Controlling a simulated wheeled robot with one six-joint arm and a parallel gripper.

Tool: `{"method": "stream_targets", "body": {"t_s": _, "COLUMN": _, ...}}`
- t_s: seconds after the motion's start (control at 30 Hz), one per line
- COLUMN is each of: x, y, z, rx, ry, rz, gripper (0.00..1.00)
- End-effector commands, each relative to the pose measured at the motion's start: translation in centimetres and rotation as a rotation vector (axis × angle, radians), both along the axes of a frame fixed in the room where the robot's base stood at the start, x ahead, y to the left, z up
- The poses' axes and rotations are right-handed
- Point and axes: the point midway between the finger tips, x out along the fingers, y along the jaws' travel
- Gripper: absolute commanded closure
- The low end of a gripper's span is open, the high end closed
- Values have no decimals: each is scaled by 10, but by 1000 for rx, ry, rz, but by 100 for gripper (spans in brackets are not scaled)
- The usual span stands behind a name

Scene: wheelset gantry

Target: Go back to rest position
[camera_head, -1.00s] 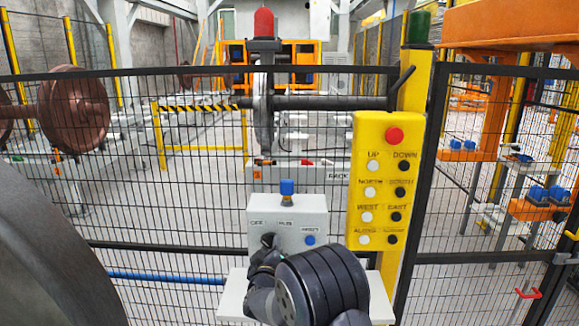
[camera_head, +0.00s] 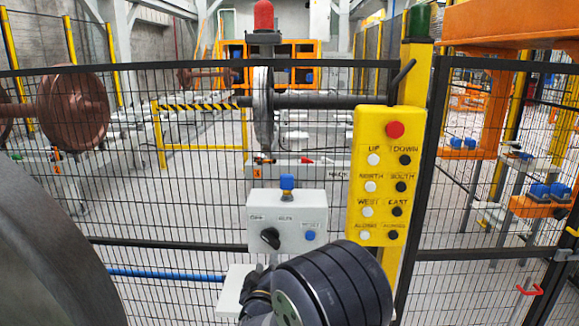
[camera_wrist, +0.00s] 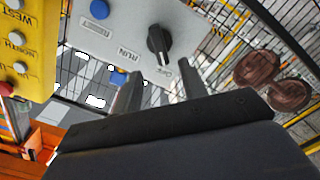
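A light grey control box (camera_head: 286,222) hangs on the mesh fence, with a black rotary knob (camera_head: 270,238), a blue reset button (camera_head: 310,236) and a blue piece on top. In the head view my gripper is low in front of the box, mostly hidden by my wrist.
A yellow pendant panel (camera_head: 383,175) with a red button stands right of the box. The black mesh fence (camera_head: 200,215) spans the view. Behind it are brown wheelsets (camera_head: 75,108) and a yellow barrier. A large grey round surface (camera_head: 45,240) fills the lower left.

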Motion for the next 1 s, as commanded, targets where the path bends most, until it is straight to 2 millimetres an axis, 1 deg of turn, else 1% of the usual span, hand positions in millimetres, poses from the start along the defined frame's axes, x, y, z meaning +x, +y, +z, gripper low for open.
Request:
{"method": "stream_targets", "body": {"t_s": 0.03, "x": -9, "y": 1, "z": -1, "rx": 1, "ry": -1, "rz": 2, "gripper": 60}}
{"method": "stream_targets", "body": {"t_s": 0.07, "x": -14, "y": 1, "z": -1, "rx": 0, "ry": -1, "rz": 2, "gripper": 60}}
{"method": "stream_targets", "body": {"t_s": 0.1, "x": -1, "y": -1, "z": 1, "rx": 1, "ry": -1, "rz": -4, "gripper": 60}}
{"method": "stream_targets", "body": {"t_s": 0.2, "x": 18, "y": -1, "z": 1, "rx": 0, "ry": -1, "rz": -4, "gripper": 60}}
{"method": "stream_targets", "body": {"t_s": 0.67, "x": 98, "y": -4, "z": 2, "rx": 1, "ry": -1, "rz": -2, "gripper": 60}}
{"method": "stream_targets", "body": {"t_s": 0.73, "x": 98, "y": -4, "z": -1, "rx": 54, "ry": -3, "rz": 0, "gripper": 60}}
{"method": "stream_targets", "body": {"t_s": 1.0, "x": 97, "y": -4, "z": -1, "rx": 301, "ry": -11, "rz": 0, "gripper": 60}}
